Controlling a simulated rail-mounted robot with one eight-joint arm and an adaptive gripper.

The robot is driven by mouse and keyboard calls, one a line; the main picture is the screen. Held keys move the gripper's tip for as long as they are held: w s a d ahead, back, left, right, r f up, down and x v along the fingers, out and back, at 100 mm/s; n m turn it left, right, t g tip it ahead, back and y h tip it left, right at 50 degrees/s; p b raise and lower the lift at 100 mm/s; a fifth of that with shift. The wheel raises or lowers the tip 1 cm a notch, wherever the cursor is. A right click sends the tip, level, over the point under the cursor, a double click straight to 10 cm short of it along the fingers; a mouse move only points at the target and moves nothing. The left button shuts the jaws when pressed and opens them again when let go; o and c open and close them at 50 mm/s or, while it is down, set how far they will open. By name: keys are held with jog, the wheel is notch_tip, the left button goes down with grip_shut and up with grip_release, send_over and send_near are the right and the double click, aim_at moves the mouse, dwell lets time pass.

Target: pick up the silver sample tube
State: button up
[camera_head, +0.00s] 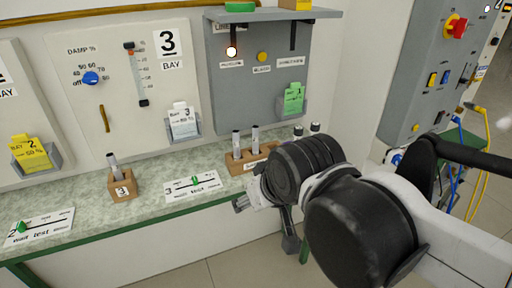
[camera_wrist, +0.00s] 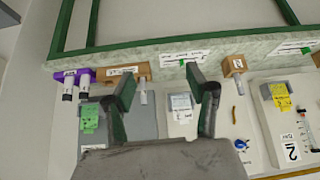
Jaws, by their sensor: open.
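Several silvery tubes stand upright. One tube (camera_head: 113,162) is in a small wooden block marked 3 (camera_head: 124,186). Two more, a left tube (camera_head: 236,142) and a right tube (camera_head: 255,136), stand in a longer wooden block (camera_head: 235,165). Dark-topped tubes (camera_head: 315,128) show behind my arm; in the wrist view, two such tubes (camera_wrist: 68,92) are in a purple holder (camera_wrist: 72,76). I cannot tell which one is the named sample tube. My gripper (camera_wrist: 160,75) is open and empty, in front of the bench and apart from the tubes. A tube (camera_wrist: 143,92) shows beside its left finger.
The bench top (camera_head: 75,195) carries a label card with a green marker (camera_head: 193,186) between the blocks, and another card (camera_head: 40,227) at left. Panels rise behind, with a white card holder (camera_head: 183,122) and a green one (camera_head: 293,98). A shelf (camera_head: 270,14) overhangs the grey panel.

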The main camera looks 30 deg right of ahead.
jog(key=shift+c, duration=1.3)
